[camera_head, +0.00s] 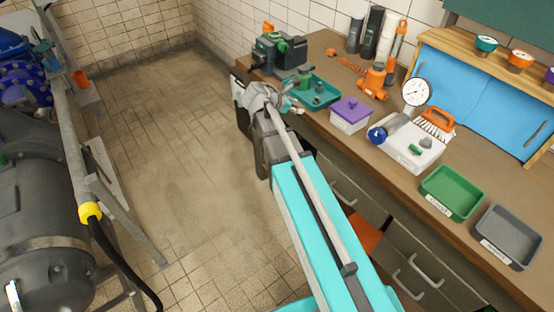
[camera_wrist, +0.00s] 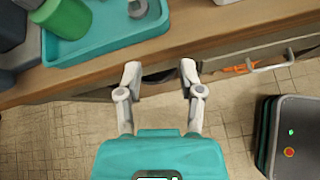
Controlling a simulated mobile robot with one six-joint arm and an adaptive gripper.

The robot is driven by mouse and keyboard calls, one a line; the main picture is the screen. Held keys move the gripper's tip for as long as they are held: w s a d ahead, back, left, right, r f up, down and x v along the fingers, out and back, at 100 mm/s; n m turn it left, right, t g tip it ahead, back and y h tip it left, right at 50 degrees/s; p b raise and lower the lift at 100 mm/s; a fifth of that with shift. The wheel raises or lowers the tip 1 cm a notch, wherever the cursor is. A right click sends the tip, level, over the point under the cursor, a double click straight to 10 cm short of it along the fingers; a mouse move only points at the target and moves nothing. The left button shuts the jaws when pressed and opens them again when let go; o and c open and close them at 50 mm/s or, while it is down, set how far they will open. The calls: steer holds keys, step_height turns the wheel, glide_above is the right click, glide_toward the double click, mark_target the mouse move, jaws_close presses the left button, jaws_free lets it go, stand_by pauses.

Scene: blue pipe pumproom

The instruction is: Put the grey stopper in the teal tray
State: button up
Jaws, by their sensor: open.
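The teal tray (camera_head: 329,103) sits on the counter near its front edge, and part of it shows in the wrist view (camera_wrist: 110,42). It holds a green cylinder (camera_wrist: 68,18) and a small grey round piece (camera_wrist: 138,9), which also shows in the head view (camera_head: 319,88). I cannot tell whether that piece is the grey stopper. Another small grey stopper-like piece (camera_head: 426,143) lies on a white box (camera_head: 400,152) beside a green one. My gripper (camera_wrist: 158,72) is open and empty, its fingertips at the counter's front edge, just short of the tray.
Green (camera_head: 452,193) and grey (camera_head: 509,236) trays lie farther right. Drawers with handles are below the counter. The tiled floor (camera_head: 150,150) at left is clear.

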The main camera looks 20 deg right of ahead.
steer(key=s+a+f+m+g+y, duration=0.1)
steer(key=s+a+f+m+y, duration=0.3)
steer(key=s+m, duration=0.5)
steer(key=s+a+f+m+g+y, duration=0.2)
steer(key=s+a+f+m+y, duration=0.2)
steer(key=s+a+m, duration=0.5)
steer(key=y, duration=0.2)
steer(key=shift+s+m+g+y, duration=0.15)
steer(key=shift+m+g+y, duration=0.15)
steer(key=shift+m, duration=0.1)
steer(key=shift+o, duration=0.2)
steer(key=shift+f, duration=0.2)
